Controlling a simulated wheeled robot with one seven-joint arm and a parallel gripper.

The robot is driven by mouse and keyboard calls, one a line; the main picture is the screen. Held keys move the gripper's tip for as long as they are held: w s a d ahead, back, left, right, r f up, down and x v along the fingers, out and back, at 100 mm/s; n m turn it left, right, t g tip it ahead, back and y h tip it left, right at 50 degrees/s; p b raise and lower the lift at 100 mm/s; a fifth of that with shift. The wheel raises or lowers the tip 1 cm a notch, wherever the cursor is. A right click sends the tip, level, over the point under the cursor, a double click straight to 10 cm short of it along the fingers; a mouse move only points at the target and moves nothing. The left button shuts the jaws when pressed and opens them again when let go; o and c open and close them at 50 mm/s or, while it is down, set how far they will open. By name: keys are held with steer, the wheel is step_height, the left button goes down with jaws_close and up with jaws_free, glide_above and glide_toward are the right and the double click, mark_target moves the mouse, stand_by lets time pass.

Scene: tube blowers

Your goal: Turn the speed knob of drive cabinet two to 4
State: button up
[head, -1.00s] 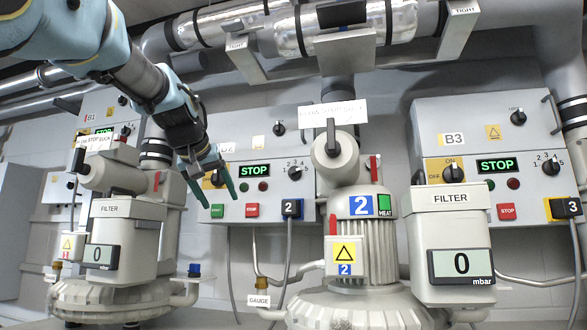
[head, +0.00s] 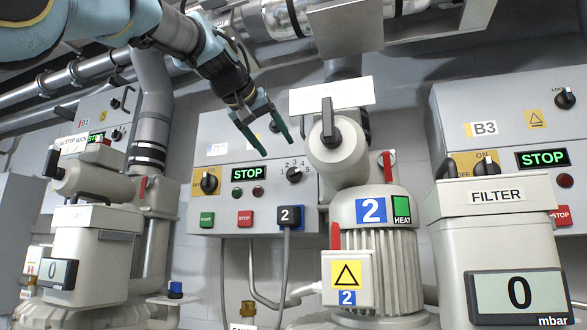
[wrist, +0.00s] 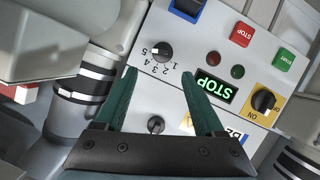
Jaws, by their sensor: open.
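Drive cabinet two (head: 215,128) is the grey box on the wall in the middle of the head view. Its speed knob (head: 294,174) is black and round, with a number scale above it. The knob also shows in the wrist view (wrist: 162,50), upside down, just beyond my fingertips. Its exact setting is too small to read surely. My gripper (head: 277,148) has green fingers; it is open and empty, in front of the cabinet and a little above and left of the knob in the head view. In the wrist view (wrist: 157,80) the fingers touch nothing I can see.
Blower two (head: 375,260) stands at right. Cabinet B3 (head: 455,110) is further right.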

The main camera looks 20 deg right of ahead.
mark_target(294, 169)
steer(key=p+x, duration=0.3)
steer(key=x, duration=0.5)
steer(key=shift+w+d, duration=0.2)
steer(key=shift+w+d+f+p, duration=0.3)
steer(key=shift+d+f+p, duration=0.05)
steer(key=shift+d, duration=0.05)
steer(key=shift+s+r, duration=0.1)
steer(key=shift+r, duration=0.05)
jaws_close()
